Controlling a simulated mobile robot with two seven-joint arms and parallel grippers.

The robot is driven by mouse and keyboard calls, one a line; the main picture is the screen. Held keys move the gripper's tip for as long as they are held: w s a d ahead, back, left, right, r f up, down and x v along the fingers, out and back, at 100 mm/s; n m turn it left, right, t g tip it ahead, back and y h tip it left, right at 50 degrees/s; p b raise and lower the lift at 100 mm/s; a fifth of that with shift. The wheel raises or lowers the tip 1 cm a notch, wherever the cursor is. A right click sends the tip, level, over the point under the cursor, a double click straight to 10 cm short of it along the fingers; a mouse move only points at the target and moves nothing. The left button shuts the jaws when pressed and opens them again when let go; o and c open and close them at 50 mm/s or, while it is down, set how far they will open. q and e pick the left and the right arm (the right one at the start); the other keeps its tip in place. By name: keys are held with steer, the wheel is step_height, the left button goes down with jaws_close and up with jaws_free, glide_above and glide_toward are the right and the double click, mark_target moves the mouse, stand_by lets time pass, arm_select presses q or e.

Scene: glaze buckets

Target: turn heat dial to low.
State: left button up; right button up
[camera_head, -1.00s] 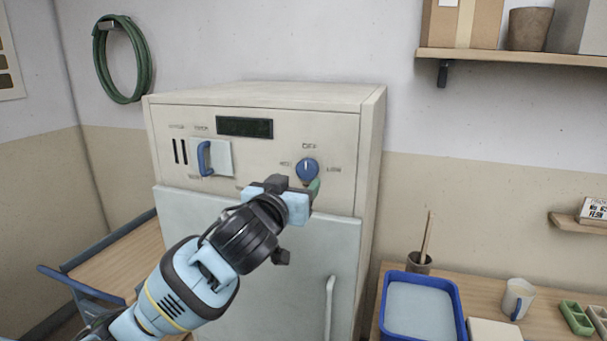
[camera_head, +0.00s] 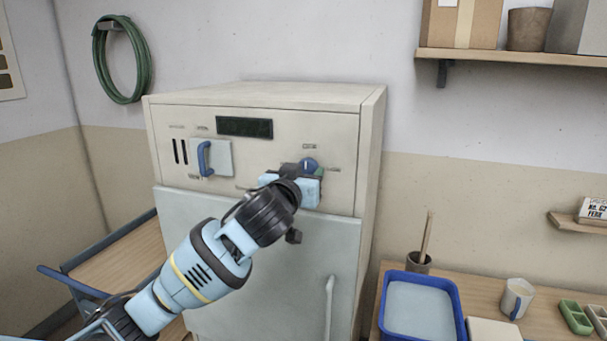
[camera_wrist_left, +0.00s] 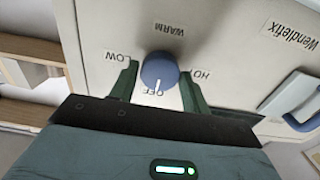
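The blue round heat dial (camera_head: 309,163) is on the upper right of the cream cabinet's front panel (camera_head: 265,152). In the left wrist view the dial (camera_wrist_left: 159,69) shows upside down, with its white pointer mark at the OFF label (camera_wrist_left: 153,92). The LOW label (camera_wrist_left: 117,56), HOT label (camera_wrist_left: 201,74), partly hidden, and WARM label (camera_wrist_left: 168,30) surround it. My left gripper (camera_head: 304,173) is at the dial, its two green fingers on either side of it. The fingers are apart; I cannot tell whether either touches. My right gripper is out of view.
A white plate with a blue handle (camera_head: 205,158) is left of the dial. The cabinet door (camera_head: 300,265) has a vertical handle (camera_head: 329,305). A table at right holds a blue tray (camera_head: 384,318) and a mug (camera_head: 517,298). A wall shelf (camera_head: 520,57) is at upper right.

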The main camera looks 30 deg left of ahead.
arm_select(q)
steer(key=c, duration=0.5)
steer(key=shift+m, duration=0.5)
steer(key=m, duration=0.6)
steer(key=shift+m, duration=0.3)
steer(key=m, duration=0.5)
steer(key=shift+m, duration=0.3)
steer(key=m, duration=0.4)
steer(key=shift+m, duration=0.3)
